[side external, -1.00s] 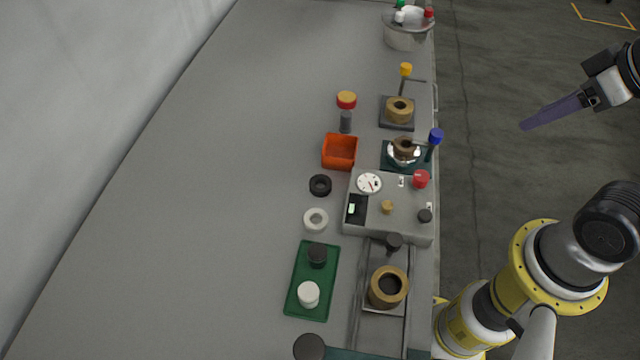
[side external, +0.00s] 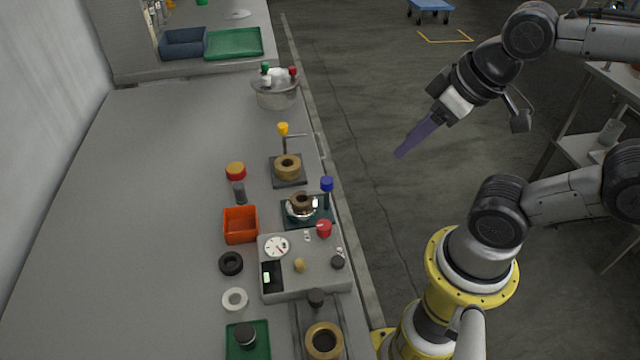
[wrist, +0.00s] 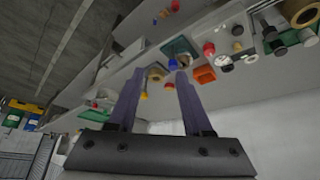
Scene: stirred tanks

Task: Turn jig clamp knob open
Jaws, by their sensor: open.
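Several knobs stand on the fixtures along the bench's right side, and I cannot tell for certain which is the jig clamp knob. A yellow knob (side external: 283,129) tops a post beside a brass ring (side external: 287,167) on a dark base. A blue knob (side external: 327,184) stands beside a dark green base (side external: 291,215) holding a silver and brown part. A black knob (side external: 316,297) is by the lower brass ring (side external: 324,341). My gripper (side external: 400,154) is open and empty, in the air right of the bench. In the wrist view, its fingers (wrist: 158,72) are apart, with the blue knob (wrist: 172,63) beyond them.
A grey box (side external: 305,281) with a dial and red button (side external: 324,229) stands nearby. An orange bin (side external: 240,224), a black ring (side external: 231,263) and a white ring (side external: 235,299) lie left of it. A round pot (side external: 276,91) is farther back. The bench's left side is clear.

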